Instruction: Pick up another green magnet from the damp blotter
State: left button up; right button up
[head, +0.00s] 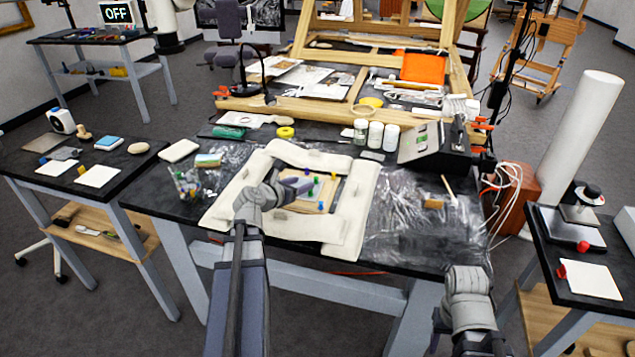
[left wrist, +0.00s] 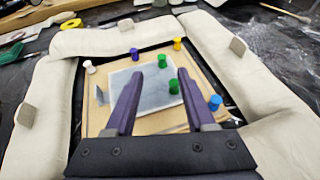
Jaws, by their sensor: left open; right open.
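In the left wrist view, two green magnets, one farther back (left wrist: 162,61) and one nearer (left wrist: 174,87), stand at the right part of a pale grey sheet, which looks like the damp blotter (left wrist: 148,98), on a tan board (left wrist: 110,120). In the head view, green magnets show just right of my left gripper (head: 302,187). My left gripper's purple fingers (left wrist: 160,74) are open, with nothing seen held between them. In the picture the green magnets appear between the fingers; contact cannot be told. In the head view, my right arm is low at right; its fingers do not show.
A white magnet (left wrist: 89,66), purple magnet (left wrist: 134,54), yellow magnet (left wrist: 177,43) and blue magnet (left wrist: 215,103) stand around the sheet. Thick cream padded bolsters (head: 350,213) frame the board. A clear cup of coloured pieces (head: 187,183) stands left. Crumpled clear film (head: 405,215) lies right.

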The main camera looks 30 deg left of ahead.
aim_at(315, 179)
pick_arm(q)
jog(key=shift+b+x, duration=1.35)
jog(key=shift+x, duration=2.45)
jog(key=shift+d, duration=0.2)
grip_shut()
